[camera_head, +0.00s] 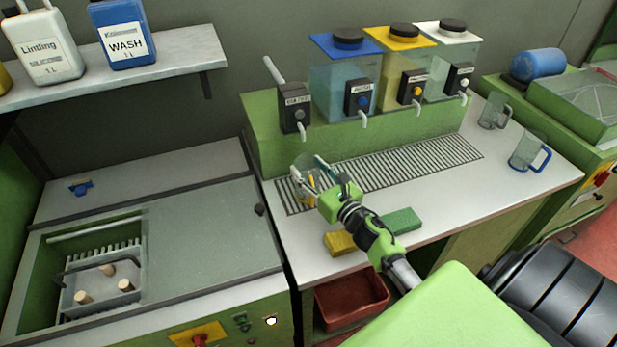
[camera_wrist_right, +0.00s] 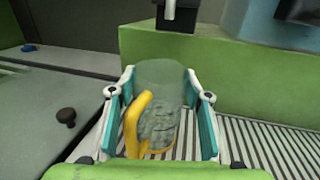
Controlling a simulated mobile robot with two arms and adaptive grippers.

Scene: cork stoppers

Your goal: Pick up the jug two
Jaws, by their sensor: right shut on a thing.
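A clear jug with a yellow handle (camera_wrist_right: 135,125) stands between the fingers of my right gripper in the right wrist view. My right gripper (camera_wrist_right: 160,115) is shut on it, one teal finger pad on each side. In the head view the right gripper (camera_head: 320,180) is at the left end of the slotted drain grate, below the leftmost tap, and partly covers the jug (camera_head: 303,171). I cannot tell whether the jug touches the grate. Two other clear jugs stand on the counter at the right, one with a blue handle (camera_head: 545,160) and one with a grey handle (camera_head: 508,110). My left gripper is not in view.
Dispensers with blue (camera_head: 345,75), yellow (camera_head: 405,70) and white (camera_head: 455,65) lids stand on a green ledge (camera_head: 265,125) behind the grate (camera_head: 420,160). A yellow sponge (camera_head: 340,243) and a green block (camera_head: 402,221) lie in front. A sunken bay with corks (camera_head: 107,270) is at the left.

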